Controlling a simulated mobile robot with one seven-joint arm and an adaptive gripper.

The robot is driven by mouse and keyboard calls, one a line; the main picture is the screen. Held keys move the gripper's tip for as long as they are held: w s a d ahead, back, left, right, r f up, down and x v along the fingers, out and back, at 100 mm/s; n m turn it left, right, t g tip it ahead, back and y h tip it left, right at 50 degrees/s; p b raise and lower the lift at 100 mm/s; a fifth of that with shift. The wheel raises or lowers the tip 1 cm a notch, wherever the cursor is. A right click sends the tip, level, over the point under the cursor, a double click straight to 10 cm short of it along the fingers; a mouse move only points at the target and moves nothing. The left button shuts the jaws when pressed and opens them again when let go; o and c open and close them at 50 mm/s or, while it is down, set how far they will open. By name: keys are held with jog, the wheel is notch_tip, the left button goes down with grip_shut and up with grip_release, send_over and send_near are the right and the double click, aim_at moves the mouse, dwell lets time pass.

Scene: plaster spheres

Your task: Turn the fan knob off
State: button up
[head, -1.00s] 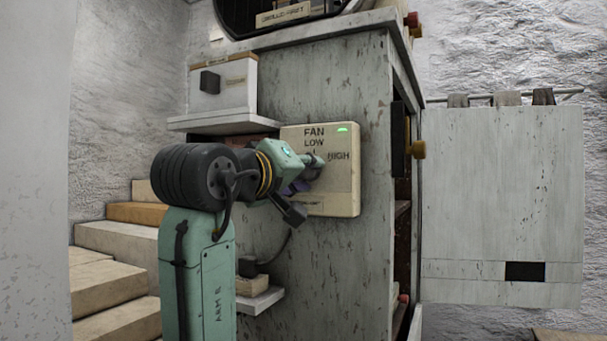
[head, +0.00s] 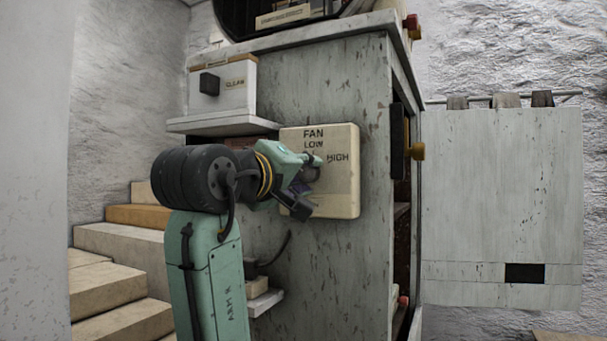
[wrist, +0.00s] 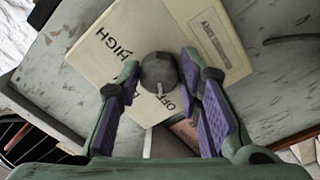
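The cream fan panel (head: 343,190) is fixed to the side of the grey cabinet, lettered FAN, LOW and HIGH in the head view. Its green light is not lit. In the wrist view the dark round fan knob (wrist: 158,69) stands on the panel, its pale pointer mark directed towards the word OFF. My gripper (wrist: 160,68) is at the knob, with one purple-padded finger on each side. The fingers are spread, and a narrow gap shows by the left fingertip; contact on the right is unclear. In the head view my gripper (head: 308,180) hides the knob.
A white box (head: 226,84) with a black knob sits on a shelf (head: 215,124) left of the panel. A pale board (head: 500,200) hangs at right, and steps (head: 120,245) rise at left.

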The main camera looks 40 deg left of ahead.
jog(key=o, duration=0.4)
jog(key=shift+c, duration=0.2)
jog(key=v, duration=1.2)
